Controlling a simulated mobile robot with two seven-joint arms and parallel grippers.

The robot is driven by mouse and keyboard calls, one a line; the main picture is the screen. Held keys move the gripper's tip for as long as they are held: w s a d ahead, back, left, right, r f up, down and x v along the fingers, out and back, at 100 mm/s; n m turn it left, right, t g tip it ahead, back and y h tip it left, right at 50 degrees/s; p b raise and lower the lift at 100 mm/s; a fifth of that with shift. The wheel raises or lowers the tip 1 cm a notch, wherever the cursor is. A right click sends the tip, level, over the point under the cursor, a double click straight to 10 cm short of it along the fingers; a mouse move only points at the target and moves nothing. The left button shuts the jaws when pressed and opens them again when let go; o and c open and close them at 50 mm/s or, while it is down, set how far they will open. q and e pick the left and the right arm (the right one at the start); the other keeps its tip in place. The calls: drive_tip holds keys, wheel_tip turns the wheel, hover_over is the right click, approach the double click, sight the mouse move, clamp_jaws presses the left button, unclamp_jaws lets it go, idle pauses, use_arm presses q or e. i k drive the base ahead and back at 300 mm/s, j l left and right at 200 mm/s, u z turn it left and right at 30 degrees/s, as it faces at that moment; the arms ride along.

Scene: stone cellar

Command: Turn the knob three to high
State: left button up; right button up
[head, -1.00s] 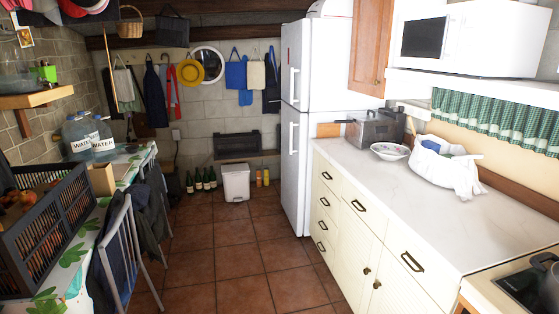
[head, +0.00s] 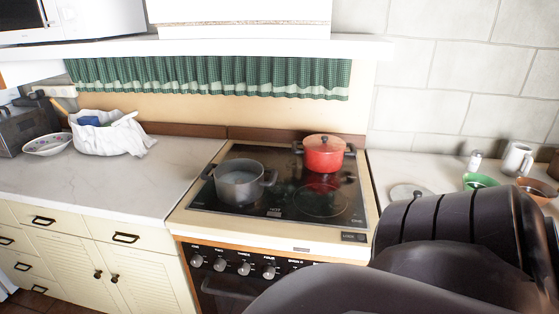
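The stove (head: 372,224) stands in the middle of the head view with a black glass top and a cream rim. Its dark front panel carries several round silver knobs in a row. The third from the left (head: 244,268) shows clearly; small white labels above the knobs are too small to read. The panel's right part is hidden behind a large dark arm link of mine. Neither of my grippers shows in the view, and nothing is seen touching the knobs.
A grey pot (head: 240,182) and a red lidded pot (head: 323,153) stand on the stove. The left counter (head: 150,190) holds a white bag (head: 110,137) and a bowl (head: 47,144). Cups and a green bowl (head: 480,181) stand on the right counter. A shelf (head: 210,49) hangs above.

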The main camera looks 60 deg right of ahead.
sight(243, 268)
drive_tip(key=z, duration=1.2)
